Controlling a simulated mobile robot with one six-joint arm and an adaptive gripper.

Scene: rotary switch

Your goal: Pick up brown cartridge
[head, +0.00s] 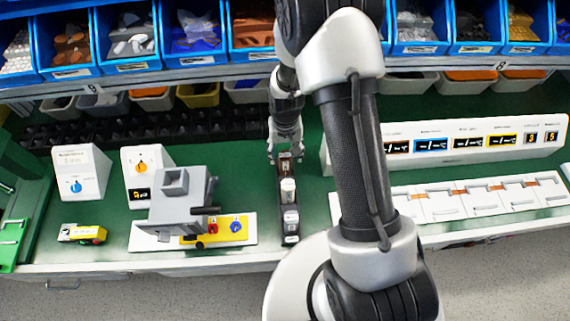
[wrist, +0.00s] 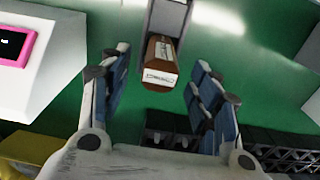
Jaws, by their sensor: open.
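The brown cartridge (wrist: 158,52) has a pale label on its end and sits at the near end of a grey holder (wrist: 168,18) in the wrist view. My gripper (wrist: 160,62) is open, with its blue-grey pads on either side of the cartridge and a visible gap on both sides. Whether the fingertips are down at the cartridge's height is hard to tell. In the head view my gripper (head: 285,157) points down over the far end of a narrow dark rack (head: 279,205), where the cartridge is small and partly hidden. Pale cartridges (head: 288,190) stand nearer in that rack.
A grey machine with a handle (head: 178,208) and a yellow panel (head: 232,229) stand left of the rack. White dial boxes (head: 80,172) are further left. A white display console (head: 455,140) and white trays (head: 450,203) lie right. Black bins (head: 140,128) line the back.

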